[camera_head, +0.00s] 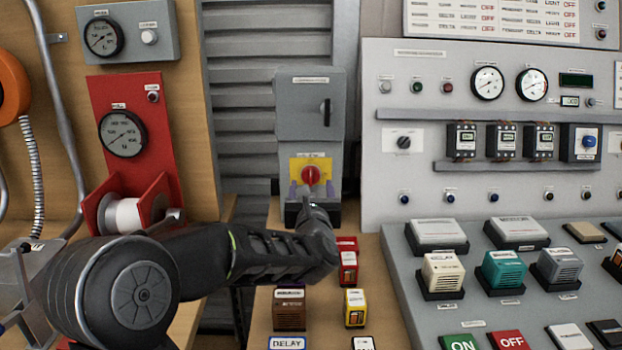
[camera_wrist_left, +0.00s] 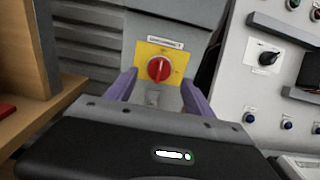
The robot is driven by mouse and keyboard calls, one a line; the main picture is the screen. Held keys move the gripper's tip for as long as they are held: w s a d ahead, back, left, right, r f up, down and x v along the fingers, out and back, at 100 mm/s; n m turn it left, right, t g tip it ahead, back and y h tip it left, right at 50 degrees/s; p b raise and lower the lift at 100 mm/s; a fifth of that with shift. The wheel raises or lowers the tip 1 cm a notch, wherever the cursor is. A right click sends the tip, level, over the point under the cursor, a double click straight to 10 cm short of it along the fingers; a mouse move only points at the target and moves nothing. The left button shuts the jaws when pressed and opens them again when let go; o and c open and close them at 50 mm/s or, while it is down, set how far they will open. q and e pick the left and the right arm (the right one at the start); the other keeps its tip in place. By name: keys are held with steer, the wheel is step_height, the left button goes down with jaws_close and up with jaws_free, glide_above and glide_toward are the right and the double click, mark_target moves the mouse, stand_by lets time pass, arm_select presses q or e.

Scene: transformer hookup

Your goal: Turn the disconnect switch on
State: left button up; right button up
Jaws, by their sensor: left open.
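The disconnect switch is a red rotary knob (camera_head: 311,175) on a yellow plate (camera_head: 326,164), on the front of a grey cabinet (camera_head: 305,115). The knob (camera_wrist_left: 158,68) also shows in the left wrist view, straight ahead on its yellow plate (camera_wrist_left: 179,58). My left gripper (camera_head: 311,190) is in front of the cabinet, just below the knob in the head view. Its two purple fingers stand apart, left and right of the knob in the left wrist view (camera_wrist_left: 158,90), with nothing between them. I cannot tell whether they touch the plate. My right gripper is not in view.
A sloped grey console (camera_head: 400,262) with several relay blocks stands at right, below an upright panel (camera_head: 460,200) with gauges. Small blocks, one brown (camera_head: 289,309) and one yellow (camera_head: 355,308), sit on the wooden bench near my left forearm. A red gauge panel (camera_head: 150,150) is at left.

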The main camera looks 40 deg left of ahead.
mark_target(311, 177)
arm_select(q)
steer(key=x, duration=0.5)
steer(key=shift+a+p, duration=0.1)
steer(key=shift+p, duration=0.2)
steer(key=c, duration=1.3)
